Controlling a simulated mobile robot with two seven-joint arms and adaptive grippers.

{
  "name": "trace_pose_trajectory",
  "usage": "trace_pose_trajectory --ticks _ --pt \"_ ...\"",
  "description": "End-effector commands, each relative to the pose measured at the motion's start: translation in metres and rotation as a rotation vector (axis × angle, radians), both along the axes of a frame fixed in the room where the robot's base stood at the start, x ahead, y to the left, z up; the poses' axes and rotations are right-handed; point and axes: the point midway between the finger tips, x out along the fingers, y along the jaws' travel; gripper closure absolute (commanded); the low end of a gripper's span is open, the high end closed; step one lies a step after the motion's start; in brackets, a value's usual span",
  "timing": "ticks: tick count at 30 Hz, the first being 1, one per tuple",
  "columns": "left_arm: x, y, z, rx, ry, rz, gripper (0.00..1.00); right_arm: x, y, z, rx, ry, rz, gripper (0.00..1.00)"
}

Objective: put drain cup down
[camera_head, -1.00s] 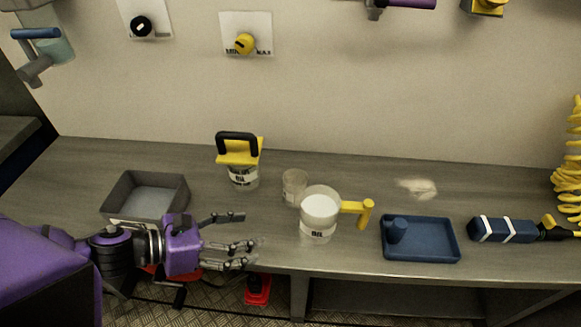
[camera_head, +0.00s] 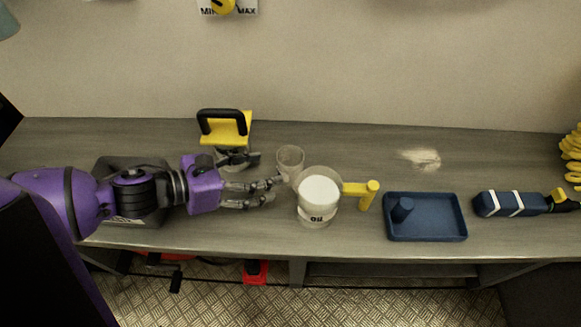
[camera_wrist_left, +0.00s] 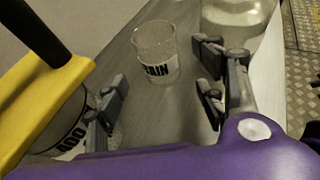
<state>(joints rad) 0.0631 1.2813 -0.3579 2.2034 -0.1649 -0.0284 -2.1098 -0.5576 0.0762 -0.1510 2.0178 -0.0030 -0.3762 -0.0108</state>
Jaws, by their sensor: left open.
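The drain cup (camera_head: 290,161) is a small clear cup standing upright on the grey bench. In the left wrist view the cup (camera_wrist_left: 155,45) shows a partly readable "DRAIN" label and stands ahead of the spread fingers. My left gripper (camera_head: 266,174) is open and empty, just left of the cup, its fingers pointing at it. In the left wrist view the gripper (camera_wrist_left: 160,88) has one finger on each side, and the cup appears beyond the gap. I cannot tell whether a fingertip touches it. My right gripper is not in view.
A jug (camera_head: 318,199) with white contents and a yellow handle stands close right of the cup. A yellow-lidded container (camera_head: 226,130) with a black handle is behind my left gripper. A blue tray (camera_head: 428,236) and a blue tool (camera_head: 505,204) lie to the right. My arm partly covers a grey bin.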

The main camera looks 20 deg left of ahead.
Motion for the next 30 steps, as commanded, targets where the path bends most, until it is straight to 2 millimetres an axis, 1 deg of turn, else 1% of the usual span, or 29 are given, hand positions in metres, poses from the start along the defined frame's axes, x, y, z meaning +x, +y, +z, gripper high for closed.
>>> trace_pose_trajectory --ticks 3,11,18,22,26,30 --pt "0.009 -0.009 0.001 -0.002 -0.002 -0.001 0.36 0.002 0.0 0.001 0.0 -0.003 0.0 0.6" --pt "0.017 -0.017 0.001 -0.001 -0.003 0.0 0.36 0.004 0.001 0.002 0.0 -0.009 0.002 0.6" --pt "0.039 -0.036 0.002 -0.001 -0.004 0.0 0.36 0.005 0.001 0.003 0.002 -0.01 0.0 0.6" --pt "0.048 -0.046 0.0 -0.002 -0.002 0.001 0.36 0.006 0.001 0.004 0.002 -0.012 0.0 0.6" --pt "0.052 -0.049 -0.004 0.0 0.0 0.001 0.36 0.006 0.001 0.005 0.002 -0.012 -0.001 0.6" --pt "0.051 -0.05 -0.005 0.0 0.0 0.001 0.36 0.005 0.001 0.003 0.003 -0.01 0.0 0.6"
